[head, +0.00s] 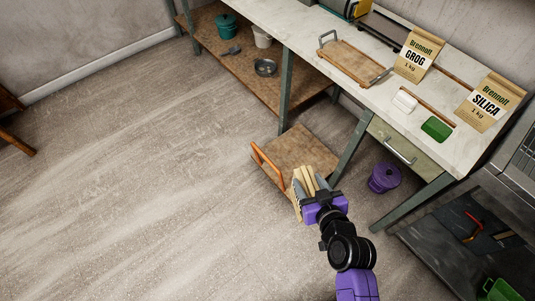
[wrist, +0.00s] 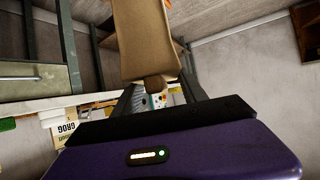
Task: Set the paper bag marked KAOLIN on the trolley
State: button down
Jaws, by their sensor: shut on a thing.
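My gripper (head: 312,196) is shut on a tan paper bag (head: 306,179), and in the head view they overlap the near part of a low wooden trolley (head: 300,147). The trolley has an orange handle (head: 266,163) at its left side and stands on the floor by the workbench. In the wrist view the bag (wrist: 148,40) rises plain and brown between the dark fingers. I see no marking on it; its printed face is hidden. I cannot tell whether the bag touches the trolley.
The workbench (head: 330,22) carries bags marked GROG (head: 417,55) and SILICA (head: 490,103), a wooden tray (head: 352,62) and a green block (head: 437,128). A purple pot (head: 384,177) stands under it.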

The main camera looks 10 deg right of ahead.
aim_at(286, 152)
jog(key=i+l+u, duration=0.45)
jog(key=i+l, duration=0.7)
